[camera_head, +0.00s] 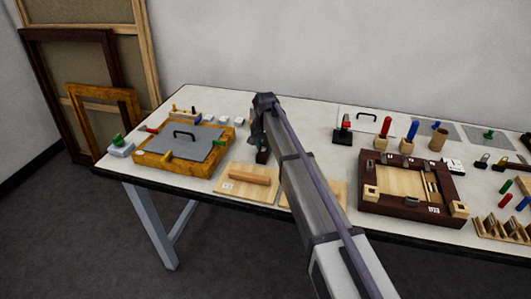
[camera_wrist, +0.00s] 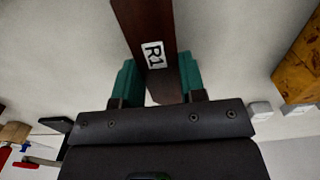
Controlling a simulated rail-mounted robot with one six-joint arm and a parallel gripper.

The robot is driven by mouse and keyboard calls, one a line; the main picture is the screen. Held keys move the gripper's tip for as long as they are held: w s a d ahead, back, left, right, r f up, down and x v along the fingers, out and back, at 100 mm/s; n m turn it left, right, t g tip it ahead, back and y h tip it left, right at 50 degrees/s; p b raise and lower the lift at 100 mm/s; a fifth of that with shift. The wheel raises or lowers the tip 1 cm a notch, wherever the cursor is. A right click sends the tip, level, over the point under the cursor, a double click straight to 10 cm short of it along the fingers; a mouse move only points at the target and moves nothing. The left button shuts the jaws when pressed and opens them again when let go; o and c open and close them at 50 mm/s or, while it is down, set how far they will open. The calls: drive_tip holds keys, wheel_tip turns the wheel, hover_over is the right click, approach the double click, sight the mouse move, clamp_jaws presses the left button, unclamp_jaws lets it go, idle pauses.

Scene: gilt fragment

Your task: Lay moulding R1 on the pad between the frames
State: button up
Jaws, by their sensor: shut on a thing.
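Moulding R1 (camera_wrist: 148,22) is a dark brown strip with a white "R1" label. In the wrist view it lies between the teal fingers of my gripper (camera_wrist: 157,86), which is shut on it. It extends out past the top edge of that view. In the head view my gripper (camera_head: 262,154) is over the table between a golden frame (camera_head: 152,160) on the left and a dark frame (camera_head: 408,209) on the right; the moulding is mostly hidden there. A light wood board (camera_head: 335,191) is partly covered by my arm; I cannot tell whether it is the pad.
Another light board (camera_head: 232,188) bears a brown wooden block (camera_head: 250,175) just front-left of my gripper. A red-handled tool (camera_head: 343,131), red and blue cylinders and a brown cup (camera_head: 438,140) stand at the back right. Small white blocks (camera_head: 221,120) sit behind the golden frame.

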sight(265, 146)
drive_tip(key=shift+r, duration=0.2)
drive_tip(key=shift+c, duration=0.4)
drive_tip(key=shift+f, duration=0.2)
drive_tip(key=o, duration=1)
wheel_tip(265, 146, up, 12)
drive_tip(key=p, duration=1.2)
drive_tip(key=shift+r, duration=0.2)
